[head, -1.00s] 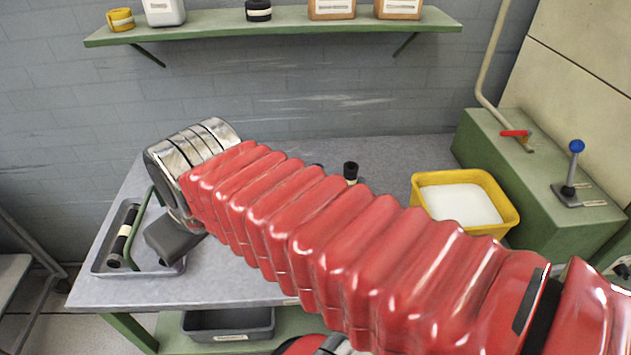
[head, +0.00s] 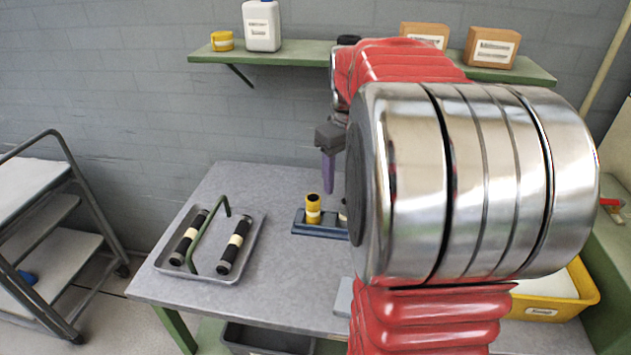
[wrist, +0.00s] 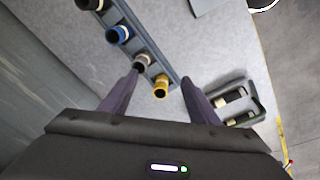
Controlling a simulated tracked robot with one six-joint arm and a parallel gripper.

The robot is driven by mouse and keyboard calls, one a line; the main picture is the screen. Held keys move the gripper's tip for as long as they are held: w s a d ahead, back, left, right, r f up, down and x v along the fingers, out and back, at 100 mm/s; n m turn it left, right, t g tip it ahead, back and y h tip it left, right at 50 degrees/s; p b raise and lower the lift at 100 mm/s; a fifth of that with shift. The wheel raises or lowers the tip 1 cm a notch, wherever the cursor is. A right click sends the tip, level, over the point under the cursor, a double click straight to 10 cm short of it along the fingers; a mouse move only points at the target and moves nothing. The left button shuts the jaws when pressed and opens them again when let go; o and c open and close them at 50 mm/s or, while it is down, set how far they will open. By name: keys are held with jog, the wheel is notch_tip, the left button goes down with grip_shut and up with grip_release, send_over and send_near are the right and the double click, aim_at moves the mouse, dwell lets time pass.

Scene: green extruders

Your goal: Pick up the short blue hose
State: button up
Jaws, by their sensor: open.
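In the wrist view a short blue hose (wrist: 120,36) with a pale band stands in a blue-grey rack (wrist: 131,26), between a black hose (wrist: 90,4) and a dark hose (wrist: 142,62). A yellow hose (wrist: 161,89) stands at the near end of the rack. My gripper (wrist: 160,79) is open and empty, with its purple fingers above the rack's yellow end, apart from the blue hose. In the head view my gripper (head: 328,188) hangs above the rack (head: 318,231) and yellow hose (head: 313,212); my arm hides the blue hose there.
A grey tray (head: 257,222) with two black hoses and a green handle lies on the table's left. A yellow bin (head: 585,285) stands at the right. A shelf (head: 285,52) with containers runs along the wall above. A cart (head: 60,215) stands at the left.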

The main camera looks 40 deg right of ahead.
jog(key=s+d+f, duration=0.1)
jog(key=d+f, duration=0.1)
jog(key=d, duration=0.4)
jog(key=s+d+f+g, duration=0.1)
jog(key=s+d+f, duration=0.1)
jog(key=d, duration=0.5)
jog(key=shift+y, duration=0.4)
notch_tip(320, 180, down, 9)
jog(key=shift+r, duration=0.15)
jog(key=shift+a, duration=0.1)
jog(key=shift+s+f, duration=0.15)
jog(key=shift+f, duration=2.45)
jog(key=c, duration=1.3)
